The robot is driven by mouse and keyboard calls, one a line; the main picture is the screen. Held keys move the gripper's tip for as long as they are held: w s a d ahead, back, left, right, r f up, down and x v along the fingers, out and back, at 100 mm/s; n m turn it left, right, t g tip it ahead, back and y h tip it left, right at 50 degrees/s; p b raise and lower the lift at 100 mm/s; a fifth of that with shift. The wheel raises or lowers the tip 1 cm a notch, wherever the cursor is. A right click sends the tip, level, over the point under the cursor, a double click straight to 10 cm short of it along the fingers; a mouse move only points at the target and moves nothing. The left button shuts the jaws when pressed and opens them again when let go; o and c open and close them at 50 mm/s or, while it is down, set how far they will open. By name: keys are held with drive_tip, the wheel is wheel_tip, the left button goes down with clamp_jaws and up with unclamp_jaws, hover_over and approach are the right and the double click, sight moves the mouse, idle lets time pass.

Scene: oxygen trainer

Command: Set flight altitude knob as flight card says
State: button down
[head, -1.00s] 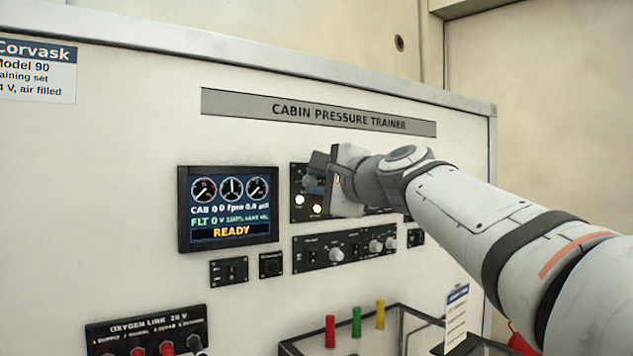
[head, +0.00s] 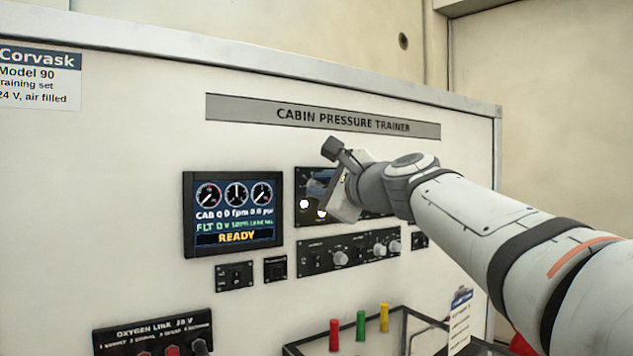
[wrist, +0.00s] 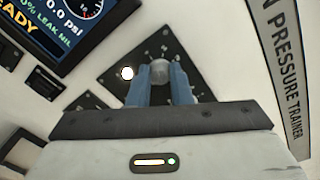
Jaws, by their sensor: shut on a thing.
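My gripper (wrist: 160,86) is shut on a round grey knob (wrist: 160,70) on a black panel, seen in the wrist view. The blue fingers stand on either side of the knob, and the hand is rolled, so the panel looks tilted. In the head view my gripper (head: 337,165) is at the upper black panel (head: 305,184), and it hides most of that panel and the knob. The display (head: 233,213) reads FLT 0 and READY. The flight card may be the clipped sheet (head: 459,322) at lower right, whose text is too small to read.
A lower black panel (head: 322,257) with several knobs sits just below my gripper. A clear-walled bin (head: 400,343) with red, green and yellow handles stands lower down.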

drive_tip(key=m, duration=0.2)
drive_tip(key=m+p, duration=0.1)
drive_tip(key=m, duration=0.1)
drive_tip(key=shift+d+f+p, duration=0.1)
drive_tip(key=shift+f+p, duration=0.2)
drive_tip(key=shift+f, duration=0.05)
drive_tip(key=shift+m, duration=0.4)
drive_tip(key=c, duration=1.6)
unclamp_jaws()
drive_tip(key=shift+r, duration=0.1)
drive_tip(key=b+v, duration=0.2)
drive_tip(key=v, duration=0.5)
drive_tip(key=shift+s+d, duration=0.3)
